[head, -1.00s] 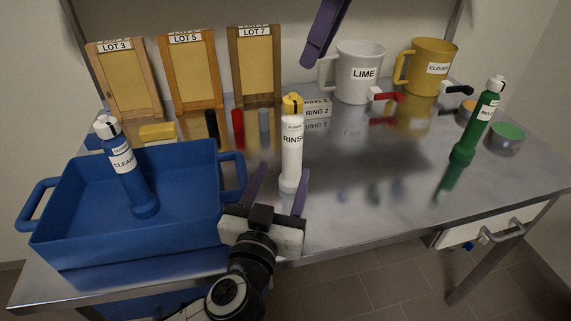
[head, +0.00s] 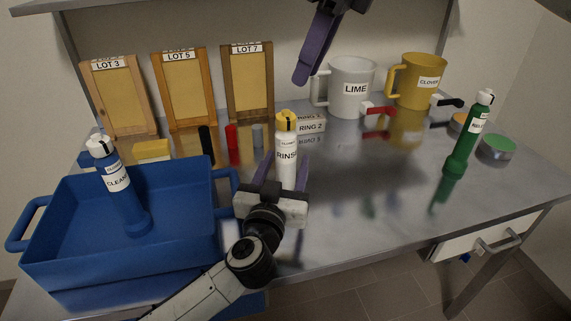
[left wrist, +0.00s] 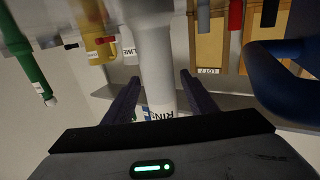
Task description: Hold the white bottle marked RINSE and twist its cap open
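The white RINSE bottle (head: 286,160) stands upright on the steel bench, with its yellow cap (head: 286,121) on top. My left gripper (head: 286,170) reaches in low from the front, with one purple finger on each side of the bottle. In the left wrist view, which appears upside down, the white bottle (left wrist: 157,70) is between the two fingers, with gaps beside it, so the gripper is open around it. My right gripper (head: 303,77) hangs above and behind the bottle, apart from the cap. Its fingers overlap in the head view, so its opening is unclear.
A blue tray (head: 120,258) holding the CLEAN bottle (head: 117,185) is at left. LOT boards (head: 186,88) stand behind. The LIME jug (head: 350,88), CLOVER jug (head: 420,80) and green bottle (head: 465,137) are to the right. The right-front bench is clear.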

